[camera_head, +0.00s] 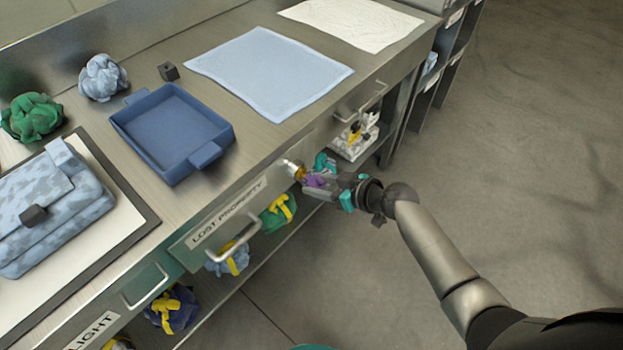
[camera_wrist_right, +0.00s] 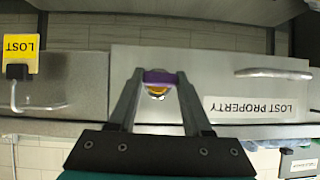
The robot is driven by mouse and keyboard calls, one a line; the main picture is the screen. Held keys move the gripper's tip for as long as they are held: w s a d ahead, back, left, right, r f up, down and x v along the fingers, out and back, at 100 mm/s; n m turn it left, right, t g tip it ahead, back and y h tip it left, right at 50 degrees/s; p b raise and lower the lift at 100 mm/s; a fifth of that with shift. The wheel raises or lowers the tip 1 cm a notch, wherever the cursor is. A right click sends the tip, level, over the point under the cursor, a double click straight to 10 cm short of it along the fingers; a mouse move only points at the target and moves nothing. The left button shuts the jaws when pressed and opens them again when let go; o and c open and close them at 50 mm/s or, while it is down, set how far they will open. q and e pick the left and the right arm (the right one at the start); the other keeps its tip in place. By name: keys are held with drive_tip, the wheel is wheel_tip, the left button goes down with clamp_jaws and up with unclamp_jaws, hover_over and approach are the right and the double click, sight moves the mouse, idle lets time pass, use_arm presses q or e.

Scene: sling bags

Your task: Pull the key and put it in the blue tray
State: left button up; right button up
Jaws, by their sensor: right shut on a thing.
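The key (camera_head: 313,181) has a purple head and sits at the brass lock (camera_head: 294,169) in the cabinet front. My right gripper (camera_head: 311,178) is shut on the purple head. In the right wrist view the purple key head (camera_wrist_right: 160,76) is between the fingertips of my right gripper (camera_wrist_right: 158,82), with the brass lock (camera_wrist_right: 157,91) right behind it. The key's shaft is hidden. The blue tray (camera_head: 172,132) lies on the counter, up and left of the gripper, and looks empty. My left gripper is not in view.
A drawer handle (camera_head: 234,243) and a "LOST PROPERTY" label (camera_head: 228,213) are left of the lock. A light blue cloth (camera_head: 268,72) lies right of the tray. A patterned bag (camera_head: 48,205), crumpled cloths (camera_head: 103,77) and a dark cube (camera_head: 168,71) stand near the tray.

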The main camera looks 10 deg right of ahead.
clamp_jaws()
drive_tip(key=shift+s+d, duration=0.9)
drive_tip(key=shift+s, duration=0.25)
drive_tip(key=shift+s+d, duration=0.9)
drive_tip(key=shift+s, duration=0.25)
drive_tip(key=s+d, duration=0.1)
drive_tip(key=s+d+b, duration=0.1)
drive_tip(key=s, duration=0.1)
drive_tip(key=shift+d+b, duration=0.25)
drive_tip(key=shift+b, duration=0.05)
